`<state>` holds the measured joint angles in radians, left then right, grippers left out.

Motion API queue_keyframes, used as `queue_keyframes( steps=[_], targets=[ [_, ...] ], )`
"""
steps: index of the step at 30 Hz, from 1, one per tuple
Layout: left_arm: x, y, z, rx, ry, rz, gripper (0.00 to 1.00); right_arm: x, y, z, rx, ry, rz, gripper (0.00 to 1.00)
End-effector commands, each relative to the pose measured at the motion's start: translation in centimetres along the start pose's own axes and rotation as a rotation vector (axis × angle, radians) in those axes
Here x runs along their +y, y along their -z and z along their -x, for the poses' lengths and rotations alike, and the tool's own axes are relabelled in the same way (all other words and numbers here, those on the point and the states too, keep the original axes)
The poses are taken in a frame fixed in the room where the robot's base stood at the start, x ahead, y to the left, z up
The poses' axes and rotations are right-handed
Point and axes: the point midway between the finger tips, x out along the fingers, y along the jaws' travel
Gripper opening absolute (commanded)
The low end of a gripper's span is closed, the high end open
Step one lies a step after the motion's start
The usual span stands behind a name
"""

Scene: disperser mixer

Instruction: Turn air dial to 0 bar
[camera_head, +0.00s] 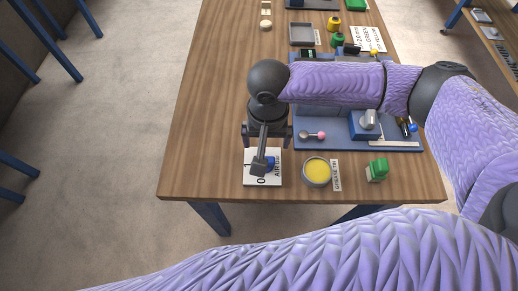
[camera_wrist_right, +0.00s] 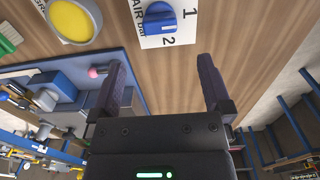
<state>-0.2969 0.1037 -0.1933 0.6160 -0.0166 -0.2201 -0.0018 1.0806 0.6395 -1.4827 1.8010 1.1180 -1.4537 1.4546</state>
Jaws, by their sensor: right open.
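The air dial is a blue knob (camera_wrist_right: 159,18) on a white plate (camera_wrist_right: 152,42), which is marked "AIR bar" with the numbers 1 and 2 in view. In the head view the plate (camera_head: 248,178) lies at the table's near left, and the knob (camera_head: 270,163) is partly hidden behind a dark part of my right wrist. A 0 shows on the plate in the head view. I cannot tell exactly which number the knob points to. My right gripper (camera_wrist_right: 162,70) is open and empty, apart from the knob. My left gripper is not in view.
A round pot of yellow material (camera_head: 317,171) and a green object (camera_head: 377,169) stand right of the plate. A blue base (camera_head: 400,146) with a pink-red ball-ended lever (camera_head: 321,135) lies behind them. The wooden table (camera_head: 200,150) is clear to the left.

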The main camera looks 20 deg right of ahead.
Motion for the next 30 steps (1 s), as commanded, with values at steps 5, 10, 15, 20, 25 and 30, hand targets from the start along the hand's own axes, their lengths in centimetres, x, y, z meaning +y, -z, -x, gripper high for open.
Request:
queue_keyframes(
  steps=[5,10,15,20,25,30],
  targets=[
    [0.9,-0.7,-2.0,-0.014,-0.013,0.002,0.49,-0.1,0.0,-4.9,-0.001,-0.001,0.001,1.0],
    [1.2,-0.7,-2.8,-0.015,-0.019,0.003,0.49,-0.1,0.0,-7.4,0.001,0.001,0.002,1.0],
    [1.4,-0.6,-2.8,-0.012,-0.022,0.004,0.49,-0.1,0.0,-7.9,0.002,0.004,0.004,1.0],
    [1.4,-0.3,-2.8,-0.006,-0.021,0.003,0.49,-0.1,0.0,-7.8,0.002,0.004,0.004,0.98],
    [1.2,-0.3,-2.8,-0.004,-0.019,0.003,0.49,-0.1,0.1,-7.8,0.002,0.004,0.004,0.62],
    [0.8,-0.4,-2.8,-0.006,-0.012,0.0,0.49,-0.1,0.1,-7.8,0.002,0.004,0.003,0.26]
  ],
)
